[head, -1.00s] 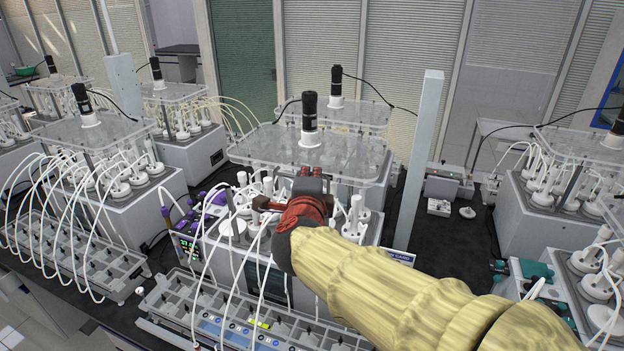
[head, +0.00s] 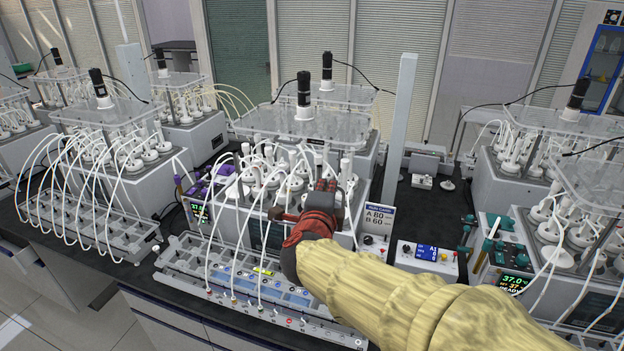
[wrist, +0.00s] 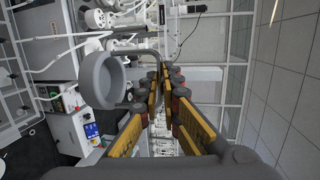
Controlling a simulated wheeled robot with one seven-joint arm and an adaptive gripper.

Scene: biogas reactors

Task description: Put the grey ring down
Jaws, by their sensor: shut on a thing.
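The grey ring (wrist: 101,80) shows large at the left of my gripper (wrist: 165,78) in the wrist view. It looks like a short, wide grey band, with a thin curved grey bar running from it towards my fingers. My fingers are shut on it. In the head view my gripper (head: 318,200) is in front of the middle reactor, above the bench. I cannot make out the ring in the head view; my gripper and arm may hide it. No surface is seen touching the ring.
The middle reactor (head: 305,128) has a clear top plate and many white tubes. A grey tray rack (head: 190,262) lies in front of it. A sign (head: 376,220) and a button box (head: 426,258) stand to the right of my gripper. Dark bench (head: 428,205) is partly clear behind the box.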

